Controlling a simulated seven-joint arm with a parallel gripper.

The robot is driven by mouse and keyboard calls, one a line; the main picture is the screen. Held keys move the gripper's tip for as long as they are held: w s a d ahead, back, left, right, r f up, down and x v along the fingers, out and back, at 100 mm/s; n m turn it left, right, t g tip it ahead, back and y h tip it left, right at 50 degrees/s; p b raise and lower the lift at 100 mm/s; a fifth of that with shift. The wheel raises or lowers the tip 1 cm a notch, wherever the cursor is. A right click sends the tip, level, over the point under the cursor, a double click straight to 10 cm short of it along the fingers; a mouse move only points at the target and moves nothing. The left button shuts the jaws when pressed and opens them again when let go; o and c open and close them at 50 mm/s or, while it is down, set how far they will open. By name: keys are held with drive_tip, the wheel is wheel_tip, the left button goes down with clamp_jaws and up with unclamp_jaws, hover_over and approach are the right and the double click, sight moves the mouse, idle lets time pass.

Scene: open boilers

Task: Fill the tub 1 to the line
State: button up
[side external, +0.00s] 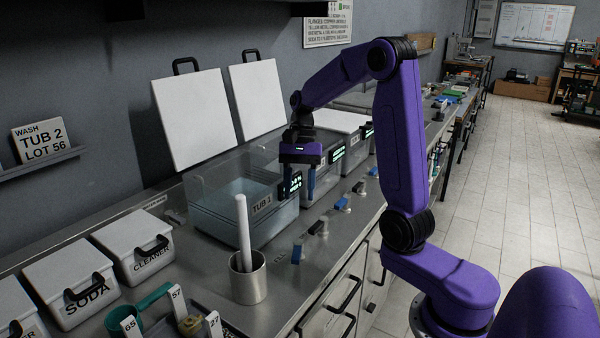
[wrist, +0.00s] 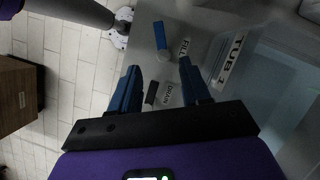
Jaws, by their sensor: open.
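Tub 1 (side external: 215,226) is a clear-walled tub on the counter, with pale water inside; I cannot make out a fill line. A blue-handled lever (wrist: 160,36) sits beside the FILL label (wrist: 184,48); a blue lever in front of tub 1 also shows in the side view (side external: 297,254). A black-handled lever (wrist: 151,92) sits beside the DRAIN label (wrist: 167,94). My gripper (wrist: 158,70) is open and empty, its blue fingers above the counter near these levers. In the side view its body overlaps tub 1's right end.
A metal cup (side external: 248,283) with a white rod (side external: 243,230) stands left of the levers. Lidded bins (side external: 72,287) line the left side. Two white lids (side external: 195,118) lean on the wall. More tubs (side external: 322,180) and levers (side external: 343,204) continue right.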

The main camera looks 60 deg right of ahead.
drive_tip(key=shift+v, duration=1.85)
idle(6.2)
